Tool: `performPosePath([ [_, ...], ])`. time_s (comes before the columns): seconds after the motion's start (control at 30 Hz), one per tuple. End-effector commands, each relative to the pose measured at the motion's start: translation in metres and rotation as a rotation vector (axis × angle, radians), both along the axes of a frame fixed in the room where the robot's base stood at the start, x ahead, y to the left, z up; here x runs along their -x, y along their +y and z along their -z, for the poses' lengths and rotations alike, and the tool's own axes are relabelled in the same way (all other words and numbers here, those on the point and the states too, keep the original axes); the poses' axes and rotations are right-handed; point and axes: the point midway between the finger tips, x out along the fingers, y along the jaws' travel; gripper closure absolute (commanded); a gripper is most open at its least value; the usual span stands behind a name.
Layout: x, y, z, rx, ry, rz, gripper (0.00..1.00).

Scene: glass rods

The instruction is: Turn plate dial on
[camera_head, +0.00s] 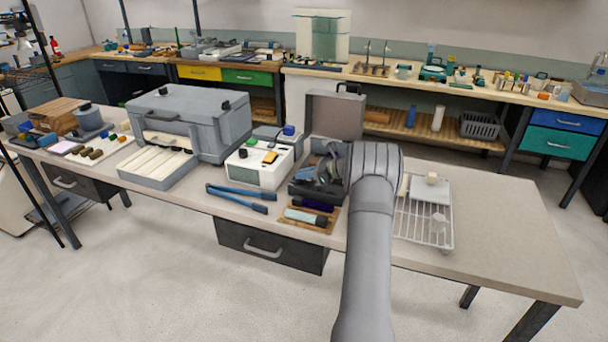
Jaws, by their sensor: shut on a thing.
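My arm reaches up from the bottom over the bench, and its wrist covers part of an open dark case. My gripper (322,171) shows as a dark shape at the left of the wrist, low over the case. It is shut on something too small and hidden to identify. A white boxy device (260,167) stands just left of the case, with a dark round knob (243,153) and an orange piece on its top. A blue knob (289,130) shows behind it. I cannot tell which of these is the plate dial; it may be hidden by my arm.
The case's raised lid (333,114) stands behind my gripper. Blue-handled pliers (240,196) and a wooden tray (310,218) lie in front. A white wire rack (424,222) is right of my arm. A large grey box (190,120) stands left. The bench's right end is clear.

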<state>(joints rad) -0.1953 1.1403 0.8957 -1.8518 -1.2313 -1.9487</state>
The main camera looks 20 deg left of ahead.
Motion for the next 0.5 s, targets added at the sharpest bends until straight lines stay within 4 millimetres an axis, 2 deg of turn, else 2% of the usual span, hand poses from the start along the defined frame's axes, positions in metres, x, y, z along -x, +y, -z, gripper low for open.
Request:
performPosePath([
  [0.27,0.0017,-0.0001,-0.0005,0.000,0.001,0.053,1.00],
  [0.5,0.0051,0.0001,-0.0008,0.001,0.002,0.209,1.00],
])
